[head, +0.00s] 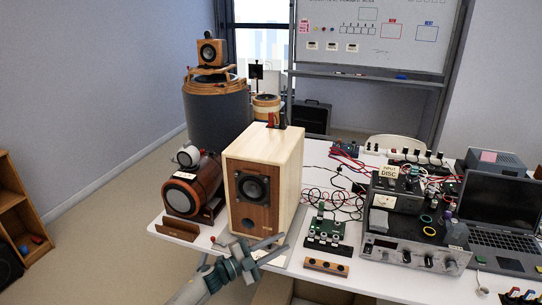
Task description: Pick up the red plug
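A small red upright piece (271,119), which may be the red plug, stands on top of the pale wooden speaker (262,150), beside a small dark piece (282,120). At this size I cannot tell its exact shape. My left gripper (277,247) is at the table's front edge, below and in front of the speaker. Its two fingers are spread apart and point right, with nothing seen between them. It is well below the red piece and apart from it. My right gripper is not in view.
The white table (390,284) holds a round wooden speaker (187,190), a green circuit board (326,230), an amplifier (408,253), a laptop (500,210) and loose cables. A wooden shelf (22,205) stands at the left. Floor between shelf and table is clear.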

